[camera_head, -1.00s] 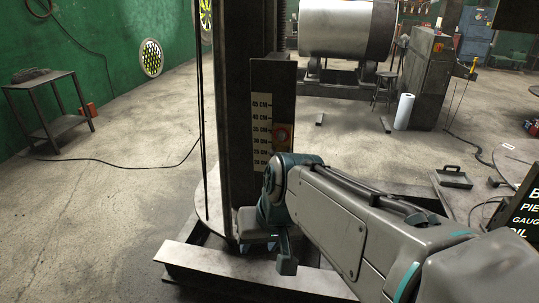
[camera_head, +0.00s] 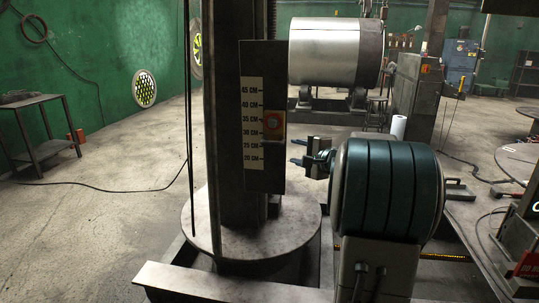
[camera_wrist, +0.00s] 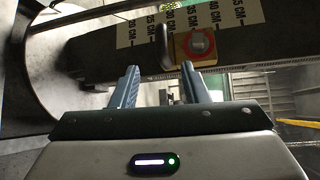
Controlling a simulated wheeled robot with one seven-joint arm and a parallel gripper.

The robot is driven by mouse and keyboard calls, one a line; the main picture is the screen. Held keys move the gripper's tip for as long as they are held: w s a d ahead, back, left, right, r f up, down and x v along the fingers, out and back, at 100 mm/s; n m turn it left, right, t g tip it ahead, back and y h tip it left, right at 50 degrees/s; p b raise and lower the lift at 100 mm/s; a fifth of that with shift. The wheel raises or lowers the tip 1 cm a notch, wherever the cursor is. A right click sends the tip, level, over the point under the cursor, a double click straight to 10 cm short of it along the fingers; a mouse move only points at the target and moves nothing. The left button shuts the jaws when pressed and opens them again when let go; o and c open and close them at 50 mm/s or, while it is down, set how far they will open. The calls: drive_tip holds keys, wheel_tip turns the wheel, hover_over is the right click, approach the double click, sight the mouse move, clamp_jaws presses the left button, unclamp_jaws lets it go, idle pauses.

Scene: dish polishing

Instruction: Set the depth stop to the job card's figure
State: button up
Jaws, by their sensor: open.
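The depth stop (camera_head: 273,123) is an orange block with a round red knob on a dark upright panel (camera_head: 262,60). It sits beside the printed scale (camera_head: 252,104), roughly between the 35 and 30 cm marks. The wrist view also shows the stop (camera_wrist: 198,44), with a dark handle (camera_wrist: 165,46) beside it. My gripper (camera_head: 297,151) is open and empty, to the right of the panel and slightly below the stop's level. In the wrist view my gripper (camera_wrist: 160,72) points toward the panel, fingers apart from the stop. No job card figure is readable.
The panel is on a dark column (camera_head: 233,150) above a round base (camera_head: 235,235). A pale beam (camera_head: 200,279) crosses the front. A large metal drum (camera_head: 325,50) stands behind. A dark table (camera_head: 40,150) is at left; floor between is clear apart from a cable.

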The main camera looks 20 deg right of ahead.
sight(274, 145)
drive_tip(key=p+x, duration=0.2)
drive_tip(key=x, duration=1.1)
drive_tip(key=shift+w+d, duration=0.1)
drive_tip(key=shift+w, duration=0.35)
